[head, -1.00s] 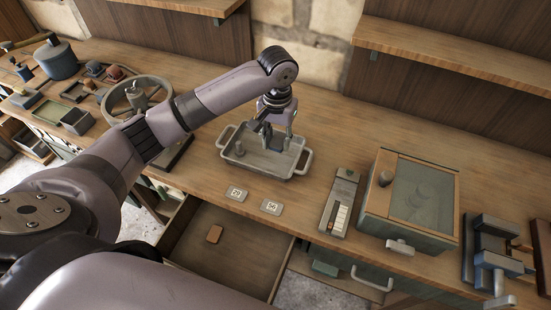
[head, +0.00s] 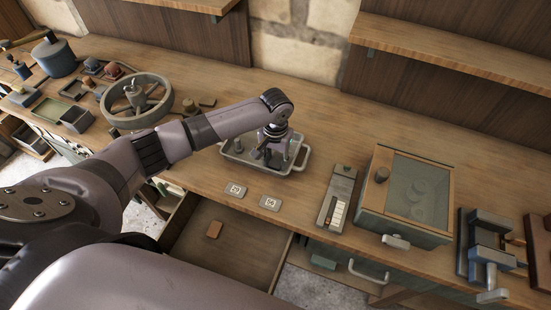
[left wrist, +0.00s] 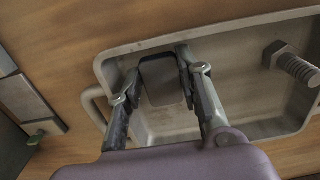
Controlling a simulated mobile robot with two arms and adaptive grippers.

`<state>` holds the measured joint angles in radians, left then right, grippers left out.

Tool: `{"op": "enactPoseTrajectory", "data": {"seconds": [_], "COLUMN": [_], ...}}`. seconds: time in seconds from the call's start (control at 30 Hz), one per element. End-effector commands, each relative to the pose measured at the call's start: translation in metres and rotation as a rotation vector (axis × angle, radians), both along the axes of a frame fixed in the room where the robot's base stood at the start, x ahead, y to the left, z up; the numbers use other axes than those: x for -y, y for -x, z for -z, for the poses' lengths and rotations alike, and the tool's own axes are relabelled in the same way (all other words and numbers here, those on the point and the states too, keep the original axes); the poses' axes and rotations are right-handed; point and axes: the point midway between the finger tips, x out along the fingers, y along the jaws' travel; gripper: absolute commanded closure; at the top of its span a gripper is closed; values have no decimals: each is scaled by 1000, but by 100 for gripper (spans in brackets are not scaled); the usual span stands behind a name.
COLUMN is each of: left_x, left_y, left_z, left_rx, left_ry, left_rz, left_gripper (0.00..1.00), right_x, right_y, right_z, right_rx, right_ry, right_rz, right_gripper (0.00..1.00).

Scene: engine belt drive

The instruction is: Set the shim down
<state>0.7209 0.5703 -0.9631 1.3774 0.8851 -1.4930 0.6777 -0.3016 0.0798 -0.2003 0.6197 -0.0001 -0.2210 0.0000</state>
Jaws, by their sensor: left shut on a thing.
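A dark grey, plate-like piece, taken as the shim (left wrist: 162,88), is between the two fingers of my left gripper (left wrist: 158,72) in the left wrist view. The gripper is shut on it. In the head view my left gripper (head: 270,152) is down over the pale grey metal tray (head: 250,166), which also fills much of the left wrist view (left wrist: 220,132). The shim is over the tray's inside; I cannot tell whether it touches the floor. My right gripper is out of view.
Two number tags (head: 236,190) lie in front. A gauge block case (head: 337,198) and glass-lidded box (head: 408,195) stand right. An open drawer (head: 225,245) is below.

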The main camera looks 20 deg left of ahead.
Motion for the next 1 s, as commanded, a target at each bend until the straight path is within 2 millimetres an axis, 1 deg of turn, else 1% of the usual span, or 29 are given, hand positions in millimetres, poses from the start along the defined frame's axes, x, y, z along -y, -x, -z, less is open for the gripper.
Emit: {"op": "enactPoseTrajectory", "data": {"seconds": [0.1, 0.13, 0.23, 0.53, 0.67, 0.77, 1.0], "left_x": [0, 0, 0, 0, 0, 0, 0], "left_y": [0, 0, 0, 0, -1, -1, -1], "left_z": [2, 3, 2, 1, -8, -24, -75], "left_rx": [0, 0, 0, 0, 2, 4, 5], "left_ry": [1, 0, 0, 0, 1, 3, 2], "left_rz": [-1, -1, -1, 0, 0, 1, 0], "left_gripper": [100, 66, 59, 59, 59, 59, 59], "right_x": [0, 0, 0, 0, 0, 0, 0], "right_y": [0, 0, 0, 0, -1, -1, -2], "right_z": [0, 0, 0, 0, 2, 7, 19], "right_rx": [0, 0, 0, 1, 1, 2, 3], "right_ry": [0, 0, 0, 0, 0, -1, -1], "right_rz": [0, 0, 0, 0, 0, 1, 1], "right_gripper": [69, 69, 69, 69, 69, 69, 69]}}
